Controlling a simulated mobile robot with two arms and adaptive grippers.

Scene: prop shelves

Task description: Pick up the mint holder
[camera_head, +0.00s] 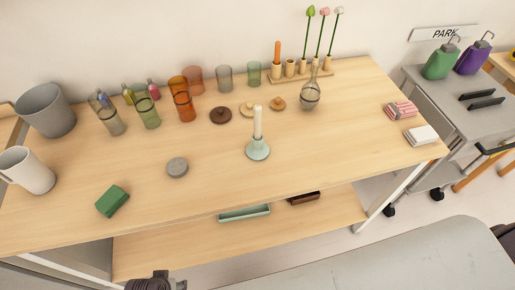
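The mint holder (258,151) is a pale green candle holder with a flared round base. It stands upright on the wooden tabletop, right of the middle. A white candle (258,122) stands upright in it. No gripper is near or touching it. A dark ribbed part (153,284) is cut off by the bottom edge, left of the middle; it may be my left gripper, and its fingers cannot be made out. My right gripper does not show.
A grey round lid (177,167) and a green block (112,201) lie left of the holder. Brown discs (220,115), coloured glasses (182,105) and a glass flask (310,98) stand behind it. A pale green tray (244,213) sits on the lower shelf. The tabletop before the holder is clear.

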